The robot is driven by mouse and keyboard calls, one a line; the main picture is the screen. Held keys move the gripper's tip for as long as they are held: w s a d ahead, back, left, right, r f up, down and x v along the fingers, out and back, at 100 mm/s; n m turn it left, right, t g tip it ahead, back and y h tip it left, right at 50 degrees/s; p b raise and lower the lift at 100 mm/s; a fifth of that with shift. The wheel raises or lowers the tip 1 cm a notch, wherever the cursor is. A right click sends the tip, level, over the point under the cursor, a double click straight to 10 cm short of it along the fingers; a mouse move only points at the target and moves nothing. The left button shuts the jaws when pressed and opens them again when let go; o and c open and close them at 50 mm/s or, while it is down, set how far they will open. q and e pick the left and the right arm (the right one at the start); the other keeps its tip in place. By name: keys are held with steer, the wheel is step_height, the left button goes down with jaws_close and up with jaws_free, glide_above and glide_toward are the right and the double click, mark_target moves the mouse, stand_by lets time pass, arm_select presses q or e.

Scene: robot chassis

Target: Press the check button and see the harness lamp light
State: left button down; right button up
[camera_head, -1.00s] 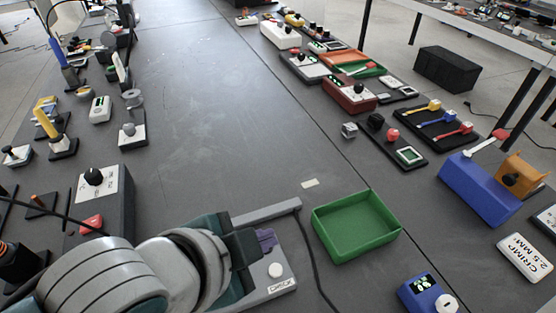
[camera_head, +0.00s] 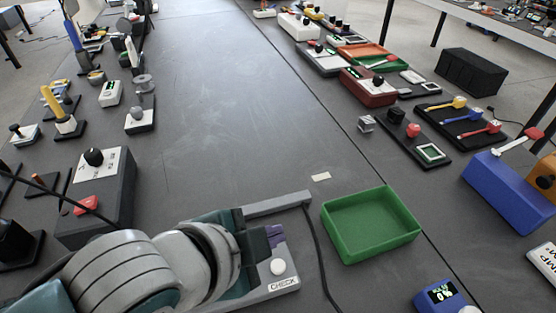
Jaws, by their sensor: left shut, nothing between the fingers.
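The grey check fixture lies at the bottom centre of the head view, with a round white check button (camera_head: 278,267) and a "CHECK" label (camera_head: 283,284) in front of it. My left gripper (camera_head: 262,243) reaches in from the lower left, low over the fixture, just behind the button. It is shut and holds nothing. A purple piece (camera_head: 275,235) shows at its tip; I cannot tell whether it is part of the gripper or the fixture. The button is uncovered, and the gripper appears apart from it. My arm hides the fixture's left part. I cannot make out a lit harness lamp.
A green tray (camera_head: 370,225) stands empty right of the fixture, with a black cable (camera_head: 318,255) between them. A blue device with a display (camera_head: 442,294) is at the lower right. A dark control box (camera_head: 97,195) stands left. The table's middle is clear.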

arm_select(q)
steer(key=b, duration=0.5)
glide_above(272, 270)
step_height(272, 270, down, 6)
steer(key=shift+r, duration=0.25)
steer(key=shift+f, duration=0.6)
steer(key=shift+f+b, duration=0.1)
steer(key=shift+b, duration=0.2)
stand_by(0.6)
steer(key=shift+f, duration=0.3)
steer(key=shift+f+b, duration=0.45)
steer(key=shift+b, duration=0.1)
stand_by(0.5)
stand_by(0.3)
steer(key=shift+r+p, duration=0.9)
steer(key=shift+p, duration=0.1)
